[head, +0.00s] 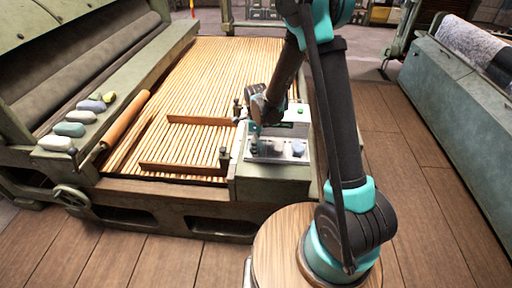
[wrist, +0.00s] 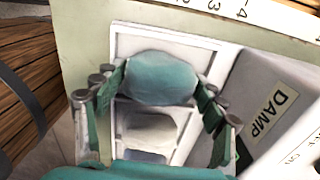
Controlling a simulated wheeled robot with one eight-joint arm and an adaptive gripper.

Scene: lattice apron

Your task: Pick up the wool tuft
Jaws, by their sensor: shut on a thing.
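A teal wool tuft (wrist: 160,78) sits between the fingers of my gripper (wrist: 161,84) in the wrist view. The fingers are shut on its two sides. It is over or in the top part of a white compartmented tray (wrist: 118,38); I cannot tell whether it is clear of the tray. A whitish tuft (wrist: 148,128) and a partly hidden blue-grey tuft (wrist: 148,156) lie in the tray below it in the picture. In the head view my gripper (head: 256,132) is at the tray on the machine's right corner, and the held tuft is hard to make out.
Several tufts (head: 70,129) lie on the ledge at left, by a wooden roller (head: 127,117). A slatted apron (head: 200,90) with wooden bars (head: 185,168) fills the middle. A grey panel marked DAMP (wrist: 265,112) adjoins the tray. A numbered scale (wrist: 225,10) runs along the top.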

